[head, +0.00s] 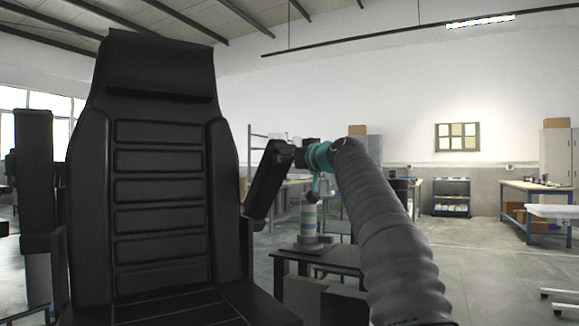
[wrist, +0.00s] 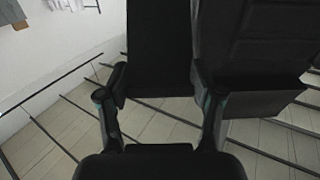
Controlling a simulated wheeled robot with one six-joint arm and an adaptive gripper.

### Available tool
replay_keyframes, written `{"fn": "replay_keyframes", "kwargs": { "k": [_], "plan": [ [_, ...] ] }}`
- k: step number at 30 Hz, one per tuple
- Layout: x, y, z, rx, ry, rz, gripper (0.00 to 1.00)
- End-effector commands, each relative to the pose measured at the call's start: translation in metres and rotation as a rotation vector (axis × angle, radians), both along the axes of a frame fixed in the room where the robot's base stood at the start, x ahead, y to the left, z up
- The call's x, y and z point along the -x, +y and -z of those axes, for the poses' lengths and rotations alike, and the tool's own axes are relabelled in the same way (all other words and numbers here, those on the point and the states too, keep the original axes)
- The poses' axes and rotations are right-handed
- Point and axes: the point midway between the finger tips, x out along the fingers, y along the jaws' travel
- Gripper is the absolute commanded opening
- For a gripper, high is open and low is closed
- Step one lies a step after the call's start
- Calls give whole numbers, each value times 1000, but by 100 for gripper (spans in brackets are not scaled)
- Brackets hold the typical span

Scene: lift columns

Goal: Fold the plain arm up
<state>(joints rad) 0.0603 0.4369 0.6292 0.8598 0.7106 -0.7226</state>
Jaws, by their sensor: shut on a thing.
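A black high-backed chair (head: 165,180) fills the left of the head view. Its right-hand arm (head: 266,182) is a plain dark slab, tilted steeply with its upper end beside the backrest. My gripper (head: 291,152) is at the upper end of this arm, shut on it; the fingertips are hard to make out there. In the wrist view the plain arm (wrist: 160,45) runs between the two fingers of my gripper (wrist: 158,82). The chair's other arm (head: 35,175) stands upright at the far left, with a dark part on its outer side.
A dark low table (head: 340,258) bearing a banded cylinder (head: 308,217) stands right of the chair, behind my sleeved arm. Workbenches (head: 540,190) and a blue shelf cart (head: 451,197) are far off. The floor at right is mostly open.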

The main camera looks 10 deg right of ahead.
Motion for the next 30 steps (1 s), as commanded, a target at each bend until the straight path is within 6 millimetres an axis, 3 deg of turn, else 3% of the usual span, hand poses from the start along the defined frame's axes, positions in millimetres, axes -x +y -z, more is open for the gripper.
{"fn": "replay_keyframes", "kwargs": {
  "k": [1, 13, 14, 16, 17, 30],
  "plan": [
    [5, -2, -13, -6, -22, 8, 3],
    [5, 1, -14, -5, -22, 4, 3],
    [5, 1, -14, -5, -21, 4, 70],
    [5, 1, -13, -4, -20, 3, 88],
    [5, 2, -13, -4, -19, 2, 92],
    [6, 3, -7, -1, -9, -4, 92]
  ]
}}
